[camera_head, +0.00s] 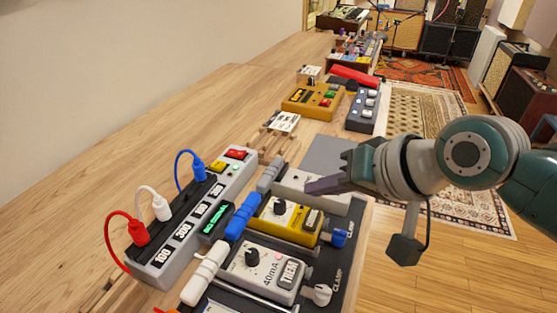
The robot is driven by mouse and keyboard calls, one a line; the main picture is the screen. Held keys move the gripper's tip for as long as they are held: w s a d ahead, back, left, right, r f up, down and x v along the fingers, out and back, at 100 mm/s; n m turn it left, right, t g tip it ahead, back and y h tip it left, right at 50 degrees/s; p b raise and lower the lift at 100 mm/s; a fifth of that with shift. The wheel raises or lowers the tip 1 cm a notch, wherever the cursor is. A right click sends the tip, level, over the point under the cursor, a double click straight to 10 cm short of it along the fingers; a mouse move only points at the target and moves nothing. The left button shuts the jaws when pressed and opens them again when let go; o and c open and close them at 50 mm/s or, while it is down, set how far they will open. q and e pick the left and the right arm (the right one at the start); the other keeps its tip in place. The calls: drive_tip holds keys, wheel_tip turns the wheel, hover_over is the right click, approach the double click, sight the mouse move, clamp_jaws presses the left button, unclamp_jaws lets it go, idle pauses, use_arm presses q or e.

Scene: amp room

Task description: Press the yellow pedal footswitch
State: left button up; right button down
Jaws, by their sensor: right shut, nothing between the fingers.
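The yellow pedal (277,227) sits on the pedalboard at the lower middle, between a white pedal in front and a grey-white one behind. It has a black knob at its left and a footswitch (313,219) with a dark-and-light face at its right. My right gripper (312,187) comes in from the right, shut and empty. Its tip shows just above the footswitch in the picture, over the grey-white pedal (330,199). I cannot tell its exact height above them. My left gripper is out of view.
A white power strip (218,180) with red, white and blue plugs stands at the left. A white pedal (262,272) with a black knob is in front. Blue and white jack plugs stick out beside the pedals. An orange-yellow pedal (296,104) lies farther back. Bare wooden tabletop lies to the left.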

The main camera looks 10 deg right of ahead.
sight(316, 223)
use_arm(q)
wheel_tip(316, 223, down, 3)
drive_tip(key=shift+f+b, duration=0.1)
drive_tip(key=shift+b, duration=0.85)
use_arm(e)
wheel_tip(316, 223, down, 4)
drive_tip(key=shift+r, duration=0.2)
drive_tip(key=shift+f, duration=0.15)
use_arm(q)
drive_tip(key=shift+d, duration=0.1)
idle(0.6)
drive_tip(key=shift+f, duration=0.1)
use_arm(e)
drive_tip(key=shift+f, duration=0.1)
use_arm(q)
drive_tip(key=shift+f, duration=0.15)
use_arm(e)
drive_tip(key=shift+f, duration=0.3)
